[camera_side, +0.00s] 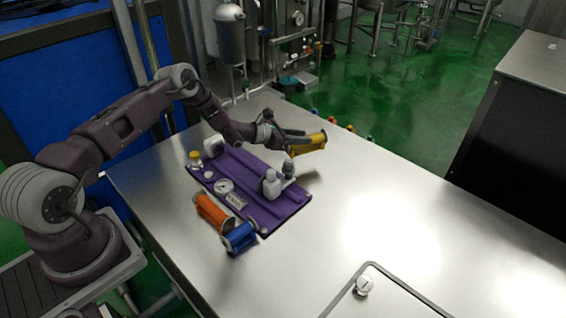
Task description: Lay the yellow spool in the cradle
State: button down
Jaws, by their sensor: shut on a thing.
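The yellow spool (311,143) is held in my gripper (292,139), raised above the far edge of the table and tilted slightly. My gripper is shut on it, and the fingers partly cover its left end. A purple board (237,170) lies on the table below and to the left of the spool. Pale grey upright pieces (270,186) stand at the board's right end, apart from the spool. I cannot tell for sure which part is the cradle.
An orange spool (214,214) and a blue spool (239,238) lie at the board's front edge. A round gauge (224,186) and a yellow-topped knob (195,158) sit on the board's left.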

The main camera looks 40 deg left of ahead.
send_over(299, 166)
notch_tip(299, 166, down, 6)
jog(key=shift+f, duration=0.1)
jog(key=c, duration=1.1)
grip_release()
jog(key=shift+f, duration=0.1)
jog(key=shift+o, duration=0.2)
